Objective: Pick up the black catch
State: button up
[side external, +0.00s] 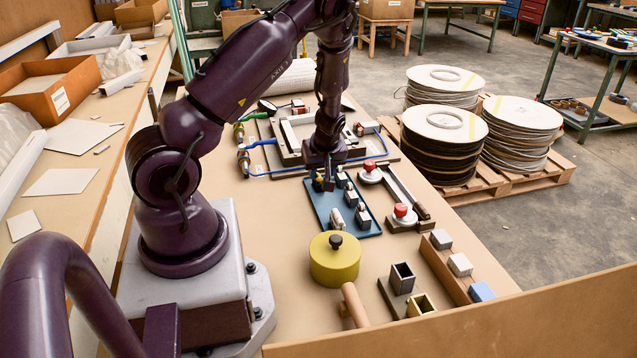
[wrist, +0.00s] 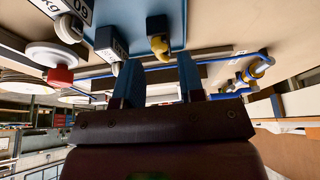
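A blue plate (side external: 322,207) on the bench carries several small dark catch-like pieces with pale fronts, such as one (side external: 350,197). In the wrist view the blue plate (wrist: 175,12) is at the top, with a black piece with a yellow end (wrist: 158,42) lying roughly in line with the gap between my fingers. I cannot tell for sure which piece is the black catch. My gripper (side external: 326,187) is low over the plate's far end. In the wrist view my gripper (wrist: 160,78) has its two blue fingers apart, with nothing held between them.
Red-knobbed pieces (side external: 402,214) stand right of the plate. A yellow lidded pot (side external: 335,260) stands in front of it. A frame with blue tubing (side external: 284,174) lies behind. A wooden rail with blocks (side external: 448,268) is at right. Bare bench shows left of the plate.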

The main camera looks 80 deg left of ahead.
aim_at(319, 177)
jog(key=x, duration=0.5)
jog(key=shift+a+r, duration=0.1)
jog(key=c, duration=0.6)
jog(key=shift+c, duration=0.2)
jog(key=shift+r, duration=0.15)
